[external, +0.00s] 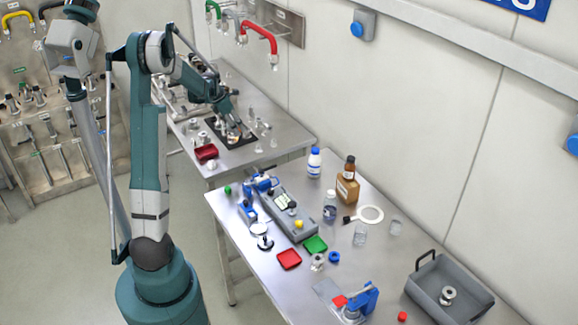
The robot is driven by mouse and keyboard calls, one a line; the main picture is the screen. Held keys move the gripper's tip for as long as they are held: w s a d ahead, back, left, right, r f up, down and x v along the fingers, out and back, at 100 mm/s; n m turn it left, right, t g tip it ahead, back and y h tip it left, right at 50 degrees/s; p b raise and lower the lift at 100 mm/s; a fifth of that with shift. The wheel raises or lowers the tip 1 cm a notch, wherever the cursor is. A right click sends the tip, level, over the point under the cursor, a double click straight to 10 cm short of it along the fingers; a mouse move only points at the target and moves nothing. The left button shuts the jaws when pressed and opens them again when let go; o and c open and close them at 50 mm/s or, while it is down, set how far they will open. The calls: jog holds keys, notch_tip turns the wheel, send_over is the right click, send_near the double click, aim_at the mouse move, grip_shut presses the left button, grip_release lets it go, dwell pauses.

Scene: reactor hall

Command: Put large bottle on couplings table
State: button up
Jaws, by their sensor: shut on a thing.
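A large brown bottle (347,188) with a dark cap and a pale label stands upright on the near metal table (290,283). My gripper (233,132) is at the far metal table, which holds metal couplings (203,137), low over a black mat (243,141). It is well apart from the brown bottle. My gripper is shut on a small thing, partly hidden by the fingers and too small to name. A smaller white bottle (314,162) with a blue cap stands left of the brown bottle.
A red tray (205,153) and small clear pieces sit by the mat. A gap separates the tables.

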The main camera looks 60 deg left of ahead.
aim_at(227, 125)
jog(key=shift+f, duration=3)
jog(key=shift+f, duration=1.9)
jog(key=shift+f, duration=0.15)
jog(key=o, duration=0.9)
jog(key=shift+r, duration=0.2)
jog(key=shift+v, duration=6)
jog(key=shift+d, duration=0.1)
